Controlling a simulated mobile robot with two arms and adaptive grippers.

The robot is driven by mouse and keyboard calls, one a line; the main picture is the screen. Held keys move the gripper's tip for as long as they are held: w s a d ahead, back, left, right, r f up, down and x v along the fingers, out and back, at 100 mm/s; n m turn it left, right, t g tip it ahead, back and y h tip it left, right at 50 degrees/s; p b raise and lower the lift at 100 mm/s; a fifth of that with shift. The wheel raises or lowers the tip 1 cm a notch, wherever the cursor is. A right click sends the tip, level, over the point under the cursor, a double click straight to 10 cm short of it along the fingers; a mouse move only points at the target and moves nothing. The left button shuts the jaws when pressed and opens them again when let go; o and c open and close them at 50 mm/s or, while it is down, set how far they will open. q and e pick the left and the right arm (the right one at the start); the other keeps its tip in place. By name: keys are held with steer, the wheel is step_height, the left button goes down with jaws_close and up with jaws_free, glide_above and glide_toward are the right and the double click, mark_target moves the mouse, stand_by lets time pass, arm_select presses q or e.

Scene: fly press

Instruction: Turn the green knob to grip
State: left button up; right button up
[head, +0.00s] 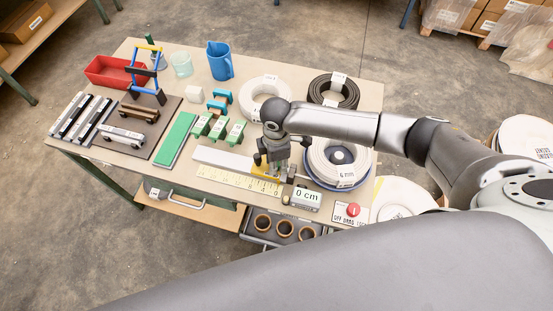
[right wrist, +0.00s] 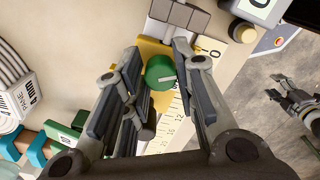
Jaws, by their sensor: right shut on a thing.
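The green knob (right wrist: 160,72) with a pale pointer mark sits on a yellow carriage (right wrist: 147,48) in the right wrist view. My right gripper (right wrist: 166,62) comes down over it, with one finger on each side, and is shut on it. In the head view my right gripper (head: 275,162) hides the knob, and the yellow carriage (head: 264,171) shows around it at the right end of the yellow ruler (head: 225,178). My left gripper (right wrist: 290,95) shows small over the floor at the right of the wrist view; its opening is unclear.
A display reading 0 cm (head: 306,197) and a red knob (head: 353,209) on an OFF/DRAG/LOCK plate stand right of the ruler. A white cable coil (head: 320,172) lies close behind my right gripper. Green blocks (head: 217,129) stand to the left.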

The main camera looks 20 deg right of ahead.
stand_by(0.3)
steer(key=o, duration=0.7)
steer(key=shift+o, duration=0.2)
step_height(320, 180, up, 12)
stand_by(0.7)
